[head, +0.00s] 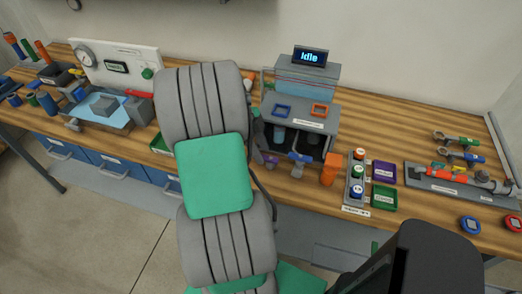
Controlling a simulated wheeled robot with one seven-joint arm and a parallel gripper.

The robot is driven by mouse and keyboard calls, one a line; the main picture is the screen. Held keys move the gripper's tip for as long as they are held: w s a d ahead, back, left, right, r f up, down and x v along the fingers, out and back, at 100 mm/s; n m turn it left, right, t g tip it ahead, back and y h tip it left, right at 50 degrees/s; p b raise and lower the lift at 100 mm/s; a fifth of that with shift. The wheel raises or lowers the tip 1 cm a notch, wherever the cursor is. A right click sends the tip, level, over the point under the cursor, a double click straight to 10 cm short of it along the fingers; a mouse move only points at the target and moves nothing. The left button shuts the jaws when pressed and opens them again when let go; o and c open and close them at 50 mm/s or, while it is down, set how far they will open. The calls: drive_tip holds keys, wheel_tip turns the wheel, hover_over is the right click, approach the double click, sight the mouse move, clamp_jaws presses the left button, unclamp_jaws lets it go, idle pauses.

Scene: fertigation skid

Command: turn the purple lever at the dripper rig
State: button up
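The dripper rig (318,98) is a grey box-like unit with a display reading "Idle" (310,56), standing at the back of the bench in the middle of the head view. A small purple lever (271,159) shows low on its front, at the left, just right of my arm. A blue lever (300,158) sits to its right on the same front. My arm's grey and green links cover the area left of the rig. My gripper cannot be made out; the arm hides that area.
An orange block (331,168) stands right of the levers. A rack of capped bottles (356,178), purple (384,170) and green (384,197) trays and a pipe fixture (460,184) are further right.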

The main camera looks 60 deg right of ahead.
drive_tip(key=shift+s+f, duration=0.15)
drive_tip(key=shift+f, duration=0.2)
drive_tip(key=shift+c, duration=0.2)
clamp_jaws()
